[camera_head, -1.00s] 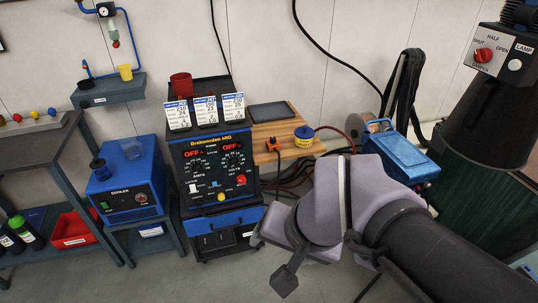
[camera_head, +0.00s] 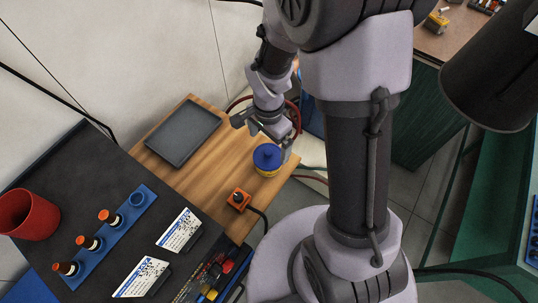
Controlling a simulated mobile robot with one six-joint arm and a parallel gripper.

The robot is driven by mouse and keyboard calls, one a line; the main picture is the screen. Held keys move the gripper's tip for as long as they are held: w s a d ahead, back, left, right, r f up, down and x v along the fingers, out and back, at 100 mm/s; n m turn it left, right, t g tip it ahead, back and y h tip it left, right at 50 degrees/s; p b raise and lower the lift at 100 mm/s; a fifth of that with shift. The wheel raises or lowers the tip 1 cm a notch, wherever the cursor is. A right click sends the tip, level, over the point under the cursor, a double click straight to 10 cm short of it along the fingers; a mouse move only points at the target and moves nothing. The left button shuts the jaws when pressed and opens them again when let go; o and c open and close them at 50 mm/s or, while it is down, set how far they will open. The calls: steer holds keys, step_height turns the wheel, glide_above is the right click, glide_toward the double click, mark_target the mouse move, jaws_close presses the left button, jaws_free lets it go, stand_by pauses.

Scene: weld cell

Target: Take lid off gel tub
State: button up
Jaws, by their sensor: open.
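The gel tub (camera_head: 268,172) is a small yellow tub standing upright on the wooden shelf board. Its blue lid (camera_head: 267,154) is on top and has a raised knob. My gripper (camera_head: 264,136) is open, with its fingers spread just behind and above the lid in the picture. No hold on the lid shows. I cannot tell whether a finger touches it.
A dark tray (camera_head: 184,134) lies on the wooden board (camera_head: 215,175). An orange block (camera_head: 238,200) with a black knob and cable is near the tub. The black machine top (camera_head: 85,185) carries a red cup (camera_head: 28,214), a blue rack (camera_head: 112,232) and cards.

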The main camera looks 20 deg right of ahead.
mark_target(268, 152)
steer(key=shift+s+f, duration=0.2)
steer(key=shift+f, duration=0.25)
steer(key=f+b, duration=0.1)
steer(key=f, duration=0.1)
steer(key=f+b, duration=0.2)
steer(key=f, duration=0.1)
steer(key=shift+w+a+f, duration=0.1)
steer(key=shift+w+f, duration=0.05)
steer(key=shift+w, duration=0.05)
